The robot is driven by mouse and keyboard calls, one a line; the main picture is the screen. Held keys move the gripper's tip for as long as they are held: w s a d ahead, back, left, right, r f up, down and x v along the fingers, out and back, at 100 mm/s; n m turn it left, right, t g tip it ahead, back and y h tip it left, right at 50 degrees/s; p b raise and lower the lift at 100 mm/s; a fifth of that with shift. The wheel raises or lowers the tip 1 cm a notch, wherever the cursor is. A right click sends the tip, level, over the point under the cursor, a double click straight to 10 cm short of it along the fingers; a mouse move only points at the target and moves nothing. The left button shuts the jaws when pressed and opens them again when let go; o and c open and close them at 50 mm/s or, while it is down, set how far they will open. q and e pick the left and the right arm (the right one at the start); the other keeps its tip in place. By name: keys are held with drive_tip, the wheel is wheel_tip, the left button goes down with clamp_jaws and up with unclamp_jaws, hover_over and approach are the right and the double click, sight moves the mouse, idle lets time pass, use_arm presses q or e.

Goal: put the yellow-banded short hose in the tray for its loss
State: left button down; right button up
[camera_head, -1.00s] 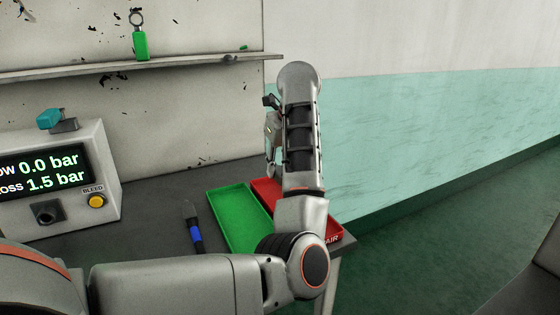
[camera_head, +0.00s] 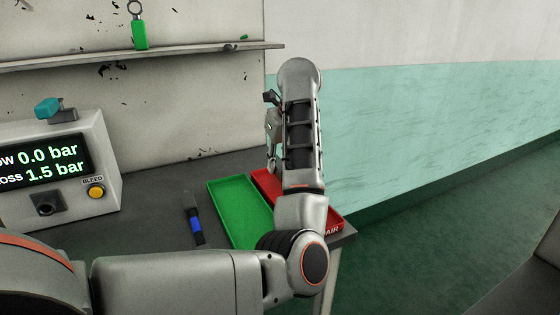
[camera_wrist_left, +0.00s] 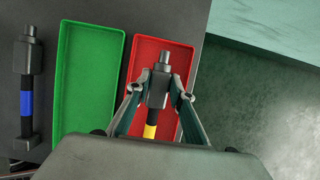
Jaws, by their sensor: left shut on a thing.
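The yellow-banded short hose (camera_wrist_left: 151,124) has dark end fittings and shows in the left wrist view. My left gripper (camera_wrist_left: 159,94) is shut on its dark upper fitting and holds it over the red tray (camera_wrist_left: 145,50). The gap between hose and tray floor is hard to judge. In the head view my left gripper (camera_head: 271,128) is mostly hidden behind my own arm, which also covers much of the red tray (camera_head: 262,178). The green tray (camera_wrist_left: 90,30) lies just left of the red one. The gauge box (camera_head: 100,140) reads a loss of 1.5 bar. My right gripper is not in view.
A blue-banded hose (camera_head: 195,222) lies on the dark bench (camera_head: 160,190), left of the green tray. The gauge box has a yellow bleed button (camera_head: 96,192). A shelf (camera_head: 180,57) runs along the back wall. The bench ends just right of the red tray.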

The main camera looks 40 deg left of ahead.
use_arm(q)
drive_tip(key=shift+f, duration=0.3)
drive_tip(key=shift+f+b, duration=0.35)
drive_tip(key=shift+f, duration=0.7)
drive_tip(key=shift+f, duration=0.2)
